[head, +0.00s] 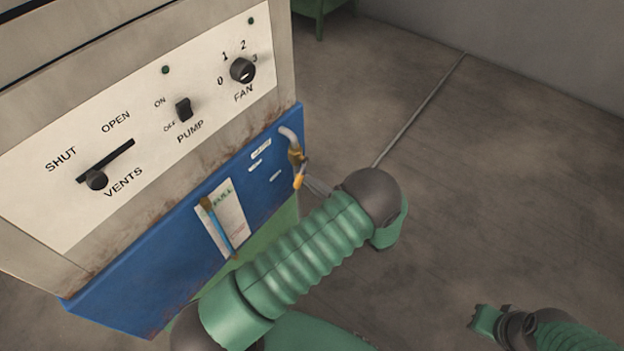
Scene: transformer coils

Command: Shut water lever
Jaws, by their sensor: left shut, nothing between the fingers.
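A bent grey pipe with a brass valve (294,153) comes out of the blue panel on the cabinet's front. Its small yellow-orange lever (299,180) hangs down from the valve, slightly tilted. My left gripper (316,187) is a small grey shape just right of the lever, mostly hidden behind my own green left arm. It is shut and empty. It looks close to the lever, but I cannot tell whether they touch. My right gripper (474,318) shows small at the lower right, above the floor and away from the cabinet. I cannot tell its jaw state.
The blue panel (150,270) carries a level gauge (217,220) with a blue column. Above it, a white control panel (200,60) has a vents lever (105,165), a pump switch (183,110) and a fan knob (242,70). Bare floor (500,180) lies to the right.

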